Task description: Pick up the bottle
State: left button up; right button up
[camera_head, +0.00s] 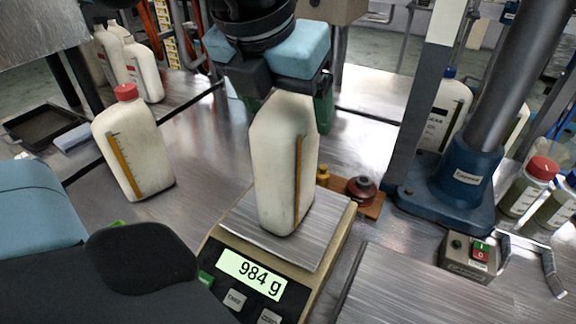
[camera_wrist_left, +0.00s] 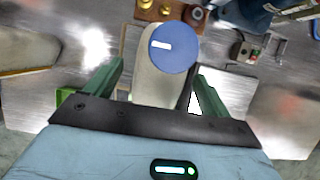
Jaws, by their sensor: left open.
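A cream bottle (camera_head: 283,165) with a brown level strip stands upright on the scale (camera_head: 262,232), which reads 984 g. My left gripper (camera_head: 287,100), with green fingers, comes down over its top and hides the cap in the head view. In the left wrist view, the bottle (camera_wrist_left: 152,92) with a round blue top (camera_wrist_left: 174,48) lies between the two open fingers, with a gap on the right side. Another cream bottle (camera_head: 132,148) with a red cap stands to the left of the scale. My right gripper is not in view.
A blue machine base (camera_head: 452,185) with a column stands on the right, beside a control box (camera_head: 469,257). A wooden board (camera_head: 370,206) with knobs lies right of the scale. Capped jars (camera_head: 527,190) stand far right. A dark tray (camera_head: 40,128) is at left.

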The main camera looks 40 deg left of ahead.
pick_arm(q)
jog(key=shift+w+f, duration=0.2)
jog(key=shift+f, duration=0.35)
